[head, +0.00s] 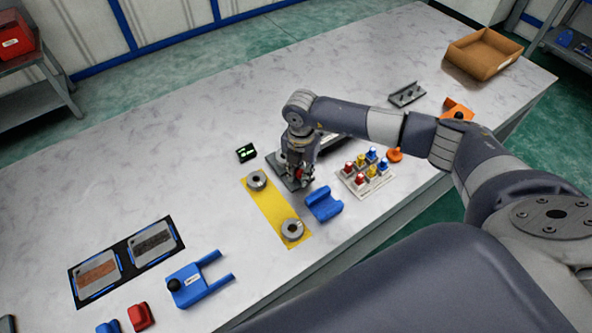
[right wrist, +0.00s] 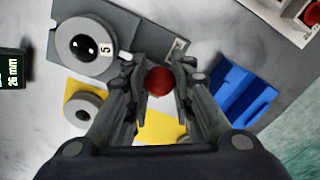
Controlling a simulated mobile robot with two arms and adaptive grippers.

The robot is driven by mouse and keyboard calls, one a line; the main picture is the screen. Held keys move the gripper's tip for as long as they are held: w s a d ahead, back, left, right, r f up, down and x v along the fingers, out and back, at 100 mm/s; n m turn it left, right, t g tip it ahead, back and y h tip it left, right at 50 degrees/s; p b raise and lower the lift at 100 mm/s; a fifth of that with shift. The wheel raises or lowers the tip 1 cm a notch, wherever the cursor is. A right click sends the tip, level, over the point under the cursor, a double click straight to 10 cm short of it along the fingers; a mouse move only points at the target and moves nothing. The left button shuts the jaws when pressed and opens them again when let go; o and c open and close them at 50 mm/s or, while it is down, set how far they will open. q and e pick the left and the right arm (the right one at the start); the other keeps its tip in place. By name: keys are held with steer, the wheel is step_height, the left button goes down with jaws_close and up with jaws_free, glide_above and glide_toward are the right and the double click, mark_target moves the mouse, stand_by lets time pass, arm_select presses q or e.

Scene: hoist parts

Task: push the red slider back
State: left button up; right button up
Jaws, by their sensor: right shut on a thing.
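The red slider's round knob (right wrist: 158,81) sits between the fingertips of my right gripper (right wrist: 159,78) in the right wrist view. The gripper is shut on it. In the head view my right gripper (head: 298,178) reaches down over a dark grey plate (head: 280,168), and only a bit of red shows between its fingers. The plate (right wrist: 135,22) also shows in the right wrist view, with a grey disc marked 5 (right wrist: 72,48) on it. The rest of the slider is hidden by the fingers. My left gripper is not in view.
A small display (right wrist: 10,82) reads 26 mm, left of the plate. A yellow strip (head: 270,208) with two grey round parts and a blue cradle (head: 323,204) lie close in front. A rack of coloured knobs (head: 367,184) stands to the right. The table's left half has free room.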

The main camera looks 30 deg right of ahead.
steer(key=shift+w+b, duration=0.3)
steer(key=shift+w, duration=0.15)
stand_by(0.9)
steer(key=o, duration=0.8)
steer(key=shift+r+p, duration=2.6)
steer(key=shift+r, duration=0.9)
